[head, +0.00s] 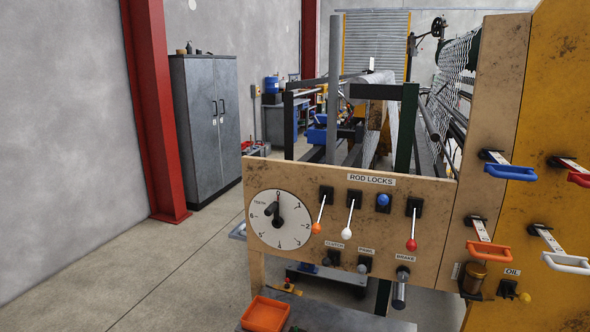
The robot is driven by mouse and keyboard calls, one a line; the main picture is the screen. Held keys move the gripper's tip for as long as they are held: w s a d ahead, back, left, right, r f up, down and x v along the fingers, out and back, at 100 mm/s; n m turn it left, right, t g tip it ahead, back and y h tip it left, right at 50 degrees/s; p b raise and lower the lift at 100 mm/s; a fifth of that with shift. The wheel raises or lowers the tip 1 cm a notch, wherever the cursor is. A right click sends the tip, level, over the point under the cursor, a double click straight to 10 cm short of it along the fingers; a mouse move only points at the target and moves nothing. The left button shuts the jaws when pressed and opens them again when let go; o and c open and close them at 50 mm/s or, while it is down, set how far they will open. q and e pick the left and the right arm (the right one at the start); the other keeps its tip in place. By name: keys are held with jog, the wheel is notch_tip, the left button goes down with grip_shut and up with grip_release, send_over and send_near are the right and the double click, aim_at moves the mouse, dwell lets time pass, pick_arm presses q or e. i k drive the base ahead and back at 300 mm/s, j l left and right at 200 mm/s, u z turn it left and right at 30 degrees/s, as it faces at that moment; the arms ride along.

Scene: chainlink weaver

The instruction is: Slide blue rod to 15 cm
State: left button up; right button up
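The blue rod's D-shaped handle (512,173) sticks out of the wooden panel at the upper right. A pale marked strip (494,157) runs from a dark slot to this handle; its figures are too small to read. Under the ROD LOCKS label (371,180), the blue-knobbed lock lever (383,200) points toward me, unlike its neighbours, which hang down. Neither of my grippers is in view.
Red (580,180), orange (488,251) and white (567,264) rod handles surround the blue one. A numbered dial (279,220) is on the panel's left. An orange tray (265,314) sits below. The floor at left is clear, beside a grey cabinet (205,130).

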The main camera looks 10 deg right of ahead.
aim_at(502, 168)
jog(key=z, duration=1.5)
